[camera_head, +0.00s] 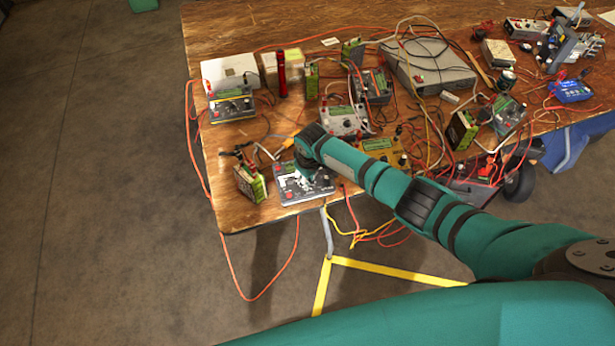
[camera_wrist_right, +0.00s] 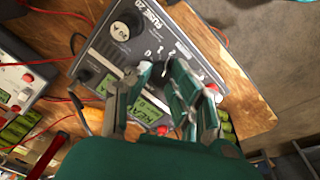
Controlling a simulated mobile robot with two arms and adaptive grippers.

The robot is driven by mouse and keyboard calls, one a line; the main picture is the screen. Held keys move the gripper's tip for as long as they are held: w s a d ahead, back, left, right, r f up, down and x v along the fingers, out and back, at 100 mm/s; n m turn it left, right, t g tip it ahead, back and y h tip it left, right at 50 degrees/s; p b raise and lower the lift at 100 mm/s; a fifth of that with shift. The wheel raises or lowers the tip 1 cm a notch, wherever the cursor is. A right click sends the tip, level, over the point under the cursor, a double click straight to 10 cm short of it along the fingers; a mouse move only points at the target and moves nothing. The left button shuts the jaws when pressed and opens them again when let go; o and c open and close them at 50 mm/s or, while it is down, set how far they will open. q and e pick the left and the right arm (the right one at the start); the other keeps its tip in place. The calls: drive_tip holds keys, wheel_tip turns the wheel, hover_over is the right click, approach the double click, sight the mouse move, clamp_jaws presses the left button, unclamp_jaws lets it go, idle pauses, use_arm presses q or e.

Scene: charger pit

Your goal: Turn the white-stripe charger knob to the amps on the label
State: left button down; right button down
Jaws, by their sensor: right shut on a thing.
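The grey charger (camera_head: 288,192) lies near the table's front left corner, partly hidden under my right wrist. In the right wrist view the same charger (camera_wrist_right: 103,52) shows dial numbers, a "FUSE 20" marking, a round white patch reading "20 A" and a small lit display. My right gripper (camera_wrist_right: 162,70) is shut on the charger's knob (camera_wrist_right: 160,68), which is mostly hidden between the fingertips. The knob's stripe and exact pointing cannot be made out. In the head view the right gripper (camera_head: 306,174) is mostly covered by my wrist. My left gripper is not in view.
A green battery (camera_head: 250,183) stands just left of the charger. A yellow-edged charger (camera_head: 231,106), a white charger (camera_head: 343,121) and a yellow charger (camera_head: 385,150) sit behind. Red and yellow cables hang over the table's front edge. Open floor lies left of the table.

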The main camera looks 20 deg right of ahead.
drive_tip(key=c, duration=1.2)
unclamp_jaws()
drive_tip(key=shift+o, duration=0.2)
drive_tip(key=shift+r, duration=0.1)
wheel_tip(320, 180, up, 12)
drive_tip(key=s, duration=0.2)
drive_tip(key=shift+a+f, duration=0.1)
drive_tip(key=shift+f, duration=0.1)
